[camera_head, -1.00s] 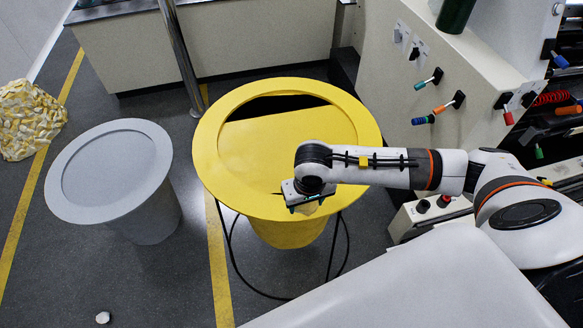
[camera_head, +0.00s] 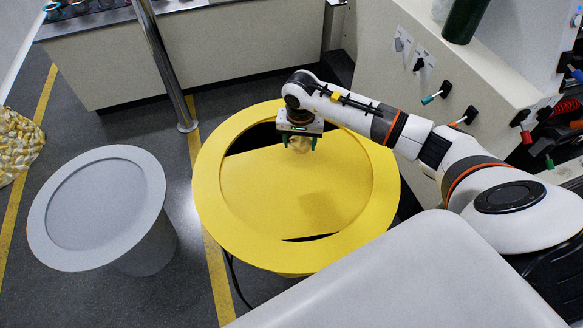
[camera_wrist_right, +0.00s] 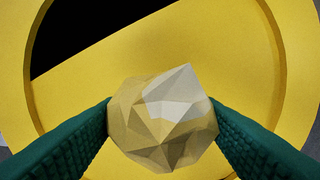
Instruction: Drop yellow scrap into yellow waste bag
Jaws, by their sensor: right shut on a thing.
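My right gripper (camera_head: 299,143) is above the yellow waste bag (camera_head: 215,190), over the inside of its wide round rim toward the far side. It is shut on the yellow scrap (camera_head: 301,145), a pale faceted lump. In the right wrist view the scrap (camera_wrist_right: 163,118) sits between the two green fingers, with the yellow bag (camera_wrist_right: 235,45) behind it. A flat yellow surface covers most of the bag's opening, with a dark gap at the far edge and a thin one at the near edge. My left gripper is not in view.
A grey round bin (camera_head: 45,205) stands left of the yellow bag. A heap of pale yellow lumps (camera_head: 18,145) lies at the far left. A metal pole (camera_head: 165,65) rises behind the bag. A panel with coloured levers (camera_head: 445,90) stands at the right.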

